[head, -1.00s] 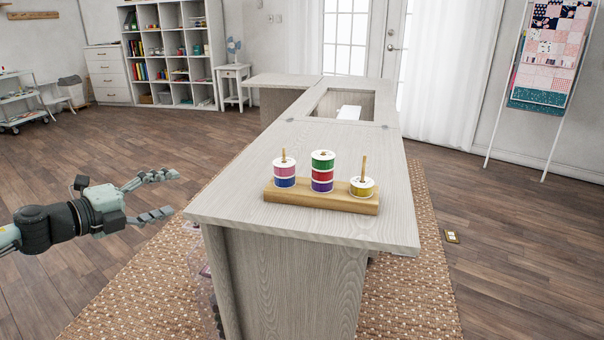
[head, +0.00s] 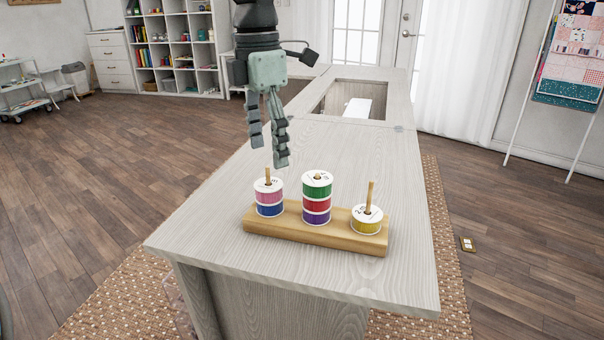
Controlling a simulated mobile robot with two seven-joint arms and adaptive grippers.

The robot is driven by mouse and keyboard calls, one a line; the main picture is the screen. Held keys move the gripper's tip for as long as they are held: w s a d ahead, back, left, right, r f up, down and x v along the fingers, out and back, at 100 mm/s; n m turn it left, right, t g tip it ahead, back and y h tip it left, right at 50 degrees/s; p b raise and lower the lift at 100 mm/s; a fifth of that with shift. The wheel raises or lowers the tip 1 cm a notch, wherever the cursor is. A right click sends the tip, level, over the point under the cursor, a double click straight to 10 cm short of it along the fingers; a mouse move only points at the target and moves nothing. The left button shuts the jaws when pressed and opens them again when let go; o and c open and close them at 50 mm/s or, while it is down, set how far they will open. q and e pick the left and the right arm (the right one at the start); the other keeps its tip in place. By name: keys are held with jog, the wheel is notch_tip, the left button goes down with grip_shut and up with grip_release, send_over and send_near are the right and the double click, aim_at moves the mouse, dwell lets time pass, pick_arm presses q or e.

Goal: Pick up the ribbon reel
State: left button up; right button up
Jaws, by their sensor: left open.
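Ribbon reels with white rims sit on a wooden three-peg stand (head: 300,232) near the front of the cabinet top. On the left peg a pink reel (head: 268,196) lies on a blue reel (head: 269,211). On the middle peg a green reel (head: 316,190) tops a red reel (head: 316,204) and a purple reel (head: 316,217). A yellow reel (head: 365,225) is alone on the right peg. My left gripper (head: 269,154) points down, open and empty, above the left peg and apart from the reels. My right gripper is out of view.
The pale wooden cabinet top (head: 210,225) is clear around the stand. Farther back it has a recessed opening with a white object (head: 357,108) in it. A quilt rack (head: 575,60) stands at the far right.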

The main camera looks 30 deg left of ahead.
aim_at(268, 180)
pick_arm(q)
jog(key=shift+w, duration=0.1)
jog(key=shift+f, duration=0.25)
jog(key=shift+s+f, duration=0.3)
jog(key=shift+f, duration=0.6)
notch_tip(268, 180, down, 4)
jog(key=shift+w+a+r+p, duration=0.1)
jog(key=shift+a+p, duration=0.05)
jog(key=shift+p, duration=0.15)
jog(key=shift+f, duration=0.55)
jog(key=shift+c, duration=0.8)
jog(key=c, duration=0.7)
jog(key=shift+c, duration=1.1)
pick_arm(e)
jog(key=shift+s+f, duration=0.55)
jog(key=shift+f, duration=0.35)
